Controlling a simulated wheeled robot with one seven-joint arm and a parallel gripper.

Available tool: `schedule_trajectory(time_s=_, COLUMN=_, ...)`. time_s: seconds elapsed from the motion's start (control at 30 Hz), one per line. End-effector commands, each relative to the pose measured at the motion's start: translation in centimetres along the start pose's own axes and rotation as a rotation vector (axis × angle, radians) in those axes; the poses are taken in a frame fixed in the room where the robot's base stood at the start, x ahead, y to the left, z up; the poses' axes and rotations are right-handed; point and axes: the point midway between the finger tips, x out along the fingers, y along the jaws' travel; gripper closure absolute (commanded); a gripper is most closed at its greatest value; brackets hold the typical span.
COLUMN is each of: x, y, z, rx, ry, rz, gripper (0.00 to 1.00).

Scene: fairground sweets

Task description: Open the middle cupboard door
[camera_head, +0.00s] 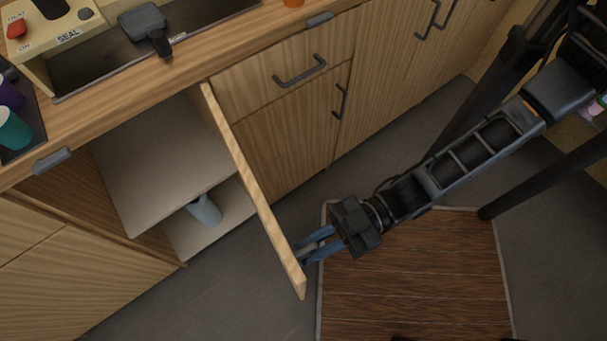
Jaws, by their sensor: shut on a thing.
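The middle cupboard door (252,185) is light wood and stands swung well out from the cabinet, seen almost edge-on. The cupboard behind it is open and shows a pale shelf (160,165). My gripper (305,250) is at the outer end of the door, on its right side, with blue fingers reaching to the door face. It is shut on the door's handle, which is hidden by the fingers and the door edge. A light blue cup-like item (205,210) is on the cupboard's lower floor.
A drawer with a dark handle (300,70) and another closed cupboard door (290,125) are right of the opening. The counter above holds a sealing machine (50,50) and a teal cup (14,130). Grey floor (220,290) is clear left of the door; a brown wooden platform (420,285) lies under my arm.

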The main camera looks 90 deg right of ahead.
Motion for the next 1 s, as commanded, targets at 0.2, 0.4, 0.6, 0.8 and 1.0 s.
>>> schedule_trajectory(time_s=0.2, x=-1.6, y=0.4, z=0.2, rx=-0.002, ry=-0.006, rz=0.003, gripper=1.00)
schedule_trajectory(time_s=0.4, x=-1.8, y=0.4, z=0.2, rx=-0.002, ry=-0.006, rz=0.003, gripper=1.00)
schedule_trajectory(time_s=0.6, x=-1.8, y=0.3, z=0.1, rx=-0.001, ry=-0.006, rz=0.003, gripper=1.00)
schedule_trajectory(time_s=0.8, x=-1.8, y=0.3, z=0.1, rx=-0.001, ry=-0.004, rz=0.002, gripper=0.67)
schedule_trajectory(time_s=1.0, x=-1.8, y=0.3, z=0.0, rx=-0.001, ry=-0.002, rz=0.001, gripper=0.67)
